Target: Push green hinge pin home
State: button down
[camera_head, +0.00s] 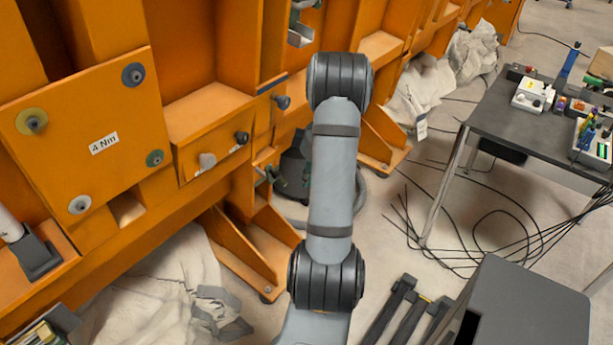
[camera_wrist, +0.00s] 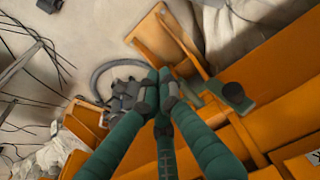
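A green pin (camera_wrist: 214,88) with a dark round end shows in the wrist view, beside an orange steel part to the right of my fingertips. In the head view a small green pin (camera_head: 271,175) sits at the orange frame's lower bracket, just left of my arm; it looks like the same one. How deep it sits cannot be told. My gripper (camera_wrist: 160,92) has green fingers with grey tips. The tips are drawn together with nothing visible between them, left of the pin and apart from it in the picture. In the head view my arm mostly hides the gripper.
The orange frame (camera_head: 205,110) carries several knobs and a plate marked 4 Nm (camera_head: 85,120). A dark machine (camera_head: 295,165) with a hose stands on the floor behind my arm. A table (camera_head: 480,115) with tools and loose cables are at right.

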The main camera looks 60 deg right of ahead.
aim_at(281, 180)
jog(key=w+f, duration=0.6)
jog(key=shift+d+p, duration=0.25)
jog(key=shift+p, duration=0.2)
jog(key=shift+f, duration=0.1)
jog(key=w, duration=0.3)
jog(key=shift+w+d, duration=0.15)
jog(key=shift+w, duration=0.4)
